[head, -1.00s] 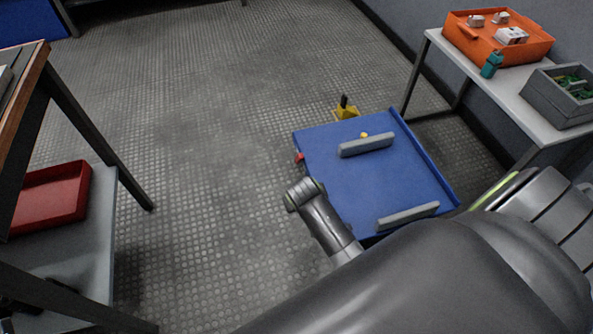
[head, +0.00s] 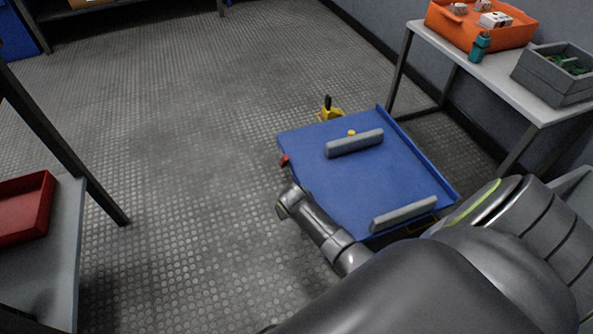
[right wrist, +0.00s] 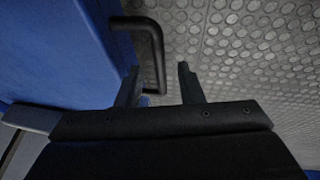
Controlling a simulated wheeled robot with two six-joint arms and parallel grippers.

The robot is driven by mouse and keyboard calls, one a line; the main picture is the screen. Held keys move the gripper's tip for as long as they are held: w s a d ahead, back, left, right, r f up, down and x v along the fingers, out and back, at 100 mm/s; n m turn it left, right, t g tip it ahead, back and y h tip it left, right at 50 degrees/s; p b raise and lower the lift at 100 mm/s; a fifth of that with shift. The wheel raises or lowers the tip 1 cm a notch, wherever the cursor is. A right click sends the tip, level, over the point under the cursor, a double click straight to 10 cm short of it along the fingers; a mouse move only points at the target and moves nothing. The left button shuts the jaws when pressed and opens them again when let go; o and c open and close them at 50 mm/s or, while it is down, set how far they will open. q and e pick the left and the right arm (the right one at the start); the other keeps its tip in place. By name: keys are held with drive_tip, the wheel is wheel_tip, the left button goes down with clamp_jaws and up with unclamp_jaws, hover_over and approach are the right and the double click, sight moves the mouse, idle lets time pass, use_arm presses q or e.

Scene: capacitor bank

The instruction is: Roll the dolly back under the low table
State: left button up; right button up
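The blue dolly (head: 365,175) stands on the floor at the right of the head view, with two grey bars on its deck. Its right part is close to the low grey-topped table (head: 490,75), beside it rather than under it. The right wrist view shows the dolly's blue side (right wrist: 60,50) and a black handle (right wrist: 150,45) on it. My right gripper (right wrist: 158,85) is open, its fingertips apart near the lower end of the handle. In the head view my right arm crosses the dolly's near side. My left gripper is out of view.
An orange bin (head: 482,25), a teal bottle (head: 480,46) and a grey box (head: 556,72) stand on the low table. A yellow item (head: 329,113) is at the dolly's far edge. A red tray (head: 22,207) sits on a shelf at left. The middle floor is clear.

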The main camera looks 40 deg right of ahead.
drive_tip(key=shift+w+d+f+b, duration=0.25)
drive_tip(key=shift+f+b, duration=0.05)
drive_tip(key=shift+f, duration=0.35)
clamp_jaws()
